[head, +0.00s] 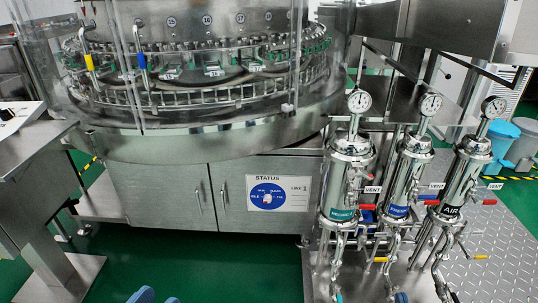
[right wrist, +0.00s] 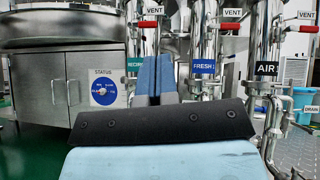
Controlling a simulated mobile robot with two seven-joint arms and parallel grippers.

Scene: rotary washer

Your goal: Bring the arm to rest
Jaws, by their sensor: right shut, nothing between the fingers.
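My right gripper shows in the right wrist view (right wrist: 153,72). Its blue fingers are pressed together and hold nothing. They stand in front of the filter housings as seen from the wrist and touch nothing that I can make out. In the head view, small blue rounded tips (head: 146,295) of my own body show at the bottom edge; the arm behind them is out of frame. My left gripper cannot be made out in either view. The status panel (head: 284,193) on the washer's cabinet has a blue round dial (head: 268,207); its pointer is too small to read.
Three upright steel filters with gauges (head: 404,172) stand at right. A metal console (head: 28,140) is at left. Green floor (head: 210,262) is clear in front.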

